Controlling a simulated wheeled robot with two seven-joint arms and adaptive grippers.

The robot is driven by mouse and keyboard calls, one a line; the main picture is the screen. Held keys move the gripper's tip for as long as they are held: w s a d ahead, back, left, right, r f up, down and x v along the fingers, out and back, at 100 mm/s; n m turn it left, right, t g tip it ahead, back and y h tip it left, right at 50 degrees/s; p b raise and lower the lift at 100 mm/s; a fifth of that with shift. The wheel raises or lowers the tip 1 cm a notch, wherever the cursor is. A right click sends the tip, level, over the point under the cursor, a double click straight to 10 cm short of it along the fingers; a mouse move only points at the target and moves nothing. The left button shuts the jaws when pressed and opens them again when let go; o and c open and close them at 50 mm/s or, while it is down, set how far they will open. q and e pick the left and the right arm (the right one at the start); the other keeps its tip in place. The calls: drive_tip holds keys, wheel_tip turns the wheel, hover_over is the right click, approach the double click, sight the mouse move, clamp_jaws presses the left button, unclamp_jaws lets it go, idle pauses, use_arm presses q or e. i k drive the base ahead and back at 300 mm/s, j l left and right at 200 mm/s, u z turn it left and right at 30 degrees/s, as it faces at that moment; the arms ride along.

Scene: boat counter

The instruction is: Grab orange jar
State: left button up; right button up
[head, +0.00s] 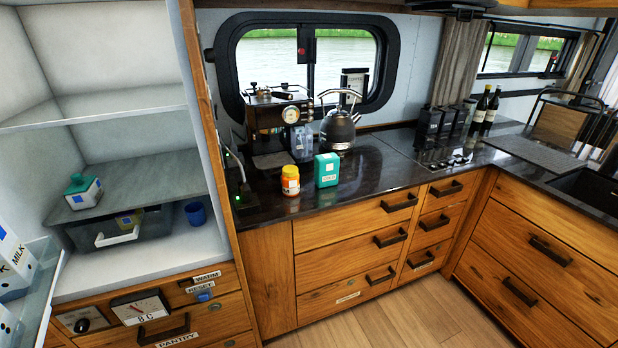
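The orange jar (290,181) stands upright on the dark counter (375,180), near its front edge at the left end. Neither of my grippers shows in the head view.
Behind the jar stand an espresso machine (280,115) and a kettle (338,130). A wooden-edged shelf unit (110,165) closes off the left side. Black canisters (447,121) and bottles (491,108) stand farther right. The counter right of the teal box is clear.

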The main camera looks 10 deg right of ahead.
sight(291, 185)
drive_tip(key=i+l, duration=0.15)
drive_tip(key=l, duration=0.25)
drive_tip(key=i+l+z, duration=0.1)
drive_tip(key=l, duration=0.25)
drive_tip(key=i+l+z, duration=0.1)
drive_tip(key=i+l, duration=0.15)
drive_tip(key=l, duration=0.15)
